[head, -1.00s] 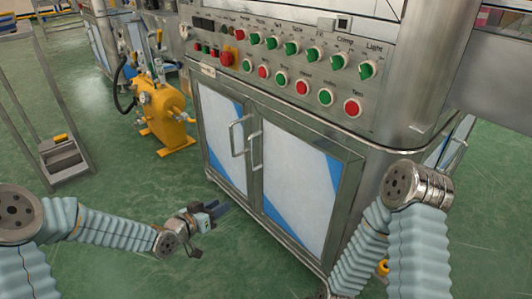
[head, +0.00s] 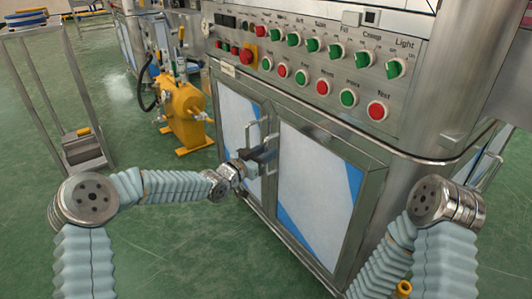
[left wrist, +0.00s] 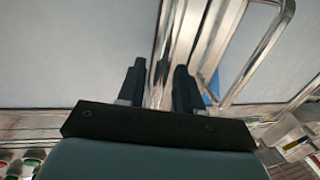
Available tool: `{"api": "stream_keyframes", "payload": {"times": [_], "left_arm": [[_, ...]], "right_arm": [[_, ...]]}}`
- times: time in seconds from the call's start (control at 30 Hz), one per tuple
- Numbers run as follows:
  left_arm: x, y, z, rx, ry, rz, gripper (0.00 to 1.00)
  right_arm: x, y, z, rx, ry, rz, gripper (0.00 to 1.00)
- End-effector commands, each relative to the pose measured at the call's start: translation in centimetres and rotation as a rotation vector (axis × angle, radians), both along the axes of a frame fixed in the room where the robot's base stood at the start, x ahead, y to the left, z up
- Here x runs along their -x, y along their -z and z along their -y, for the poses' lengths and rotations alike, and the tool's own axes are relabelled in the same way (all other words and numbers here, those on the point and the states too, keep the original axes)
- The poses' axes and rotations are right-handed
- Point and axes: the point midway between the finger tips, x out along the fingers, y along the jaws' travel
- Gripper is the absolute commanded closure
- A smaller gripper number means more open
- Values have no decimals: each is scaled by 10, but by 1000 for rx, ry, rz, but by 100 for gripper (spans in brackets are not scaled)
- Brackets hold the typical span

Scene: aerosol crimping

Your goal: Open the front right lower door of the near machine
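The near machine's front right lower door (head: 318,190) has a white panel with blue corners in a metal frame and looks closed. Its bar handle (head: 272,140) is at the door's upper left edge, partly hidden by my gripper. The left door (head: 236,118) beside it also looks closed and has its own handle (head: 249,132). My left gripper (head: 262,154) is at the handles. In the left wrist view its two fingers (left wrist: 158,85) are apart, pointing at the metal door frames, with one bar handle (left wrist: 262,50) to the right. I cannot tell whether a handle is between them. My right gripper is out of view.
A control panel (head: 315,70) with green and red knobs sits above the doors. A yellow pump unit (head: 183,112) stands left of the machine, and a metal rack (head: 70,95) is farther left. Green floor (head: 170,240) is clear in front of the doors.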

Motion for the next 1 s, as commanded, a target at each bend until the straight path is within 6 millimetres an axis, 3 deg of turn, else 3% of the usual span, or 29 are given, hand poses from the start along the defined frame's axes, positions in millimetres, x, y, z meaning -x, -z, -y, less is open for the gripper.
{"api": "stream_keyframes", "payload": {"times": [0.3,0.53,0.57,1.0], "left_arm": [[-3,1,3,0,0,-1,65],[-2,0,3,0,0,-1,99],[-2,0,3,0,0,-1,100],[-2,2,8,-1,-4,0,100]], "right_arm": [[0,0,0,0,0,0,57],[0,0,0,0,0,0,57],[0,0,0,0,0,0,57],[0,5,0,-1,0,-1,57]]}}
